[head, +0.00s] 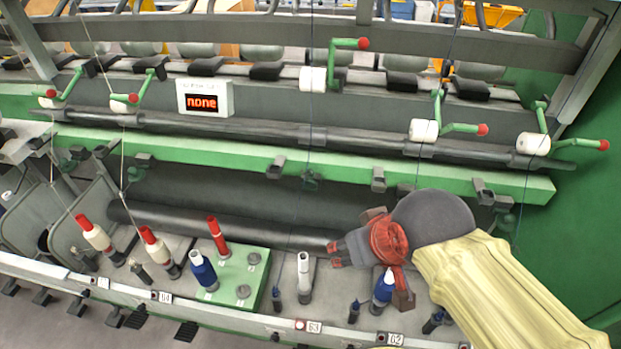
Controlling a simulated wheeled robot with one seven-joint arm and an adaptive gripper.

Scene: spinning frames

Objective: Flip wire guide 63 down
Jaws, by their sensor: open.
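The 63 label (308,326) is on the front rail, below a spindle with a white tube (303,274). Roughly above them, at the back, is a wire guide (335,66), which I take as guide 63. It has a green crank arm, a white roller at its lower left and a red knob at its upper right. Its arm stands raised, with the knob above the roller. A thin dark thread runs vertically near it. My gripper (336,255) is open, low over the spindle deck, pointing left, just right of the white tube and well below the guide.
Another guide (447,126) stands to the right, its knob low, with one more at far right and two at left. A display (205,98) reads "none". Bobbins line the deck, including a blue one (384,289) beside my gripper. A long green rail (330,170) crosses behind.

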